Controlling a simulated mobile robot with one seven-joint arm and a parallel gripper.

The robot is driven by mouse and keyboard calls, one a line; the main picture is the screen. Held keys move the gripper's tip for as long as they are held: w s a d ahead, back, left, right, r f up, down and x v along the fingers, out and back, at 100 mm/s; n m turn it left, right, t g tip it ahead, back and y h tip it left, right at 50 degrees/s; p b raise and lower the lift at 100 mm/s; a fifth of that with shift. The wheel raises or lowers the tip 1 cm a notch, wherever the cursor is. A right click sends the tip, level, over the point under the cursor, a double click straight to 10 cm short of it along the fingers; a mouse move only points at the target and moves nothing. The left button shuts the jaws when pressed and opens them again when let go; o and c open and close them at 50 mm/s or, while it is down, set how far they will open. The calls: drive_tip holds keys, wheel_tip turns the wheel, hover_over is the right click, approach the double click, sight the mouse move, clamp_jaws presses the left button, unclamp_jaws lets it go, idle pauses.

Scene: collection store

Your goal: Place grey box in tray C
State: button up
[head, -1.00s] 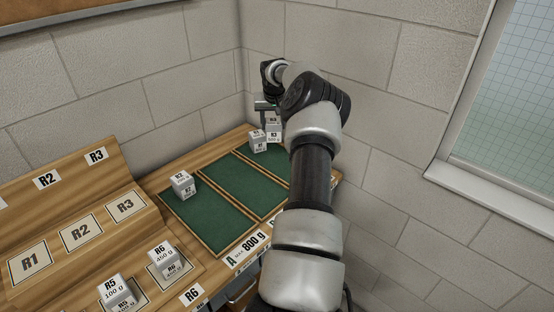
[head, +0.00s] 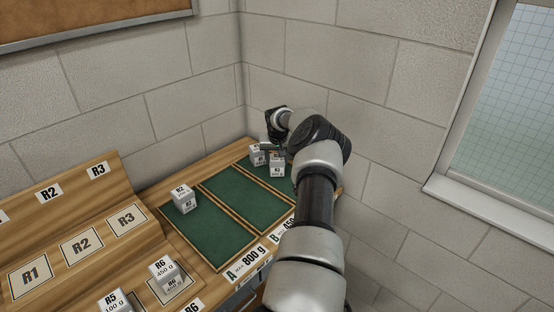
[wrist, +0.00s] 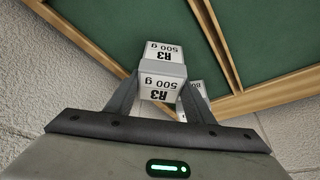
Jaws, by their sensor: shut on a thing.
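My gripper (head: 276,152) is shut on a grey-white box (head: 277,168) marked R3, 500 g. In the wrist view the box (wrist: 162,87) sits between the two fingers with its R3 label facing the camera. The box is at tray C (head: 246,163), the third green section, whose label is hidden behind my arm. I cannot tell whether the box touches the green floor. A second similar box (head: 257,155) stands at the far end of the same section, just left of the held one. It shows partly behind a finger in the wrist view (wrist: 196,88).
Tray A (head: 215,235) holds a box (head: 183,200) at its far left corner. Tray B (head: 245,198) looks empty. Wooden dividers separate the trays. Boxes R6 (head: 163,272) and R5 (head: 113,301) stand at the front left. Block walls close in behind and right.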

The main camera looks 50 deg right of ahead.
drive_tip(key=shift+f, duration=0.2)
drive_tip(key=o, duration=1.3)
drive_tip(key=shift+r, duration=0.5)
drive_tip(key=b+v, duration=0.1)
drive_tip(key=v, duration=1)
drive_tip(key=shift+s+a+r, duration=0.1)
drive_tip(key=shift+s, duration=0.05)
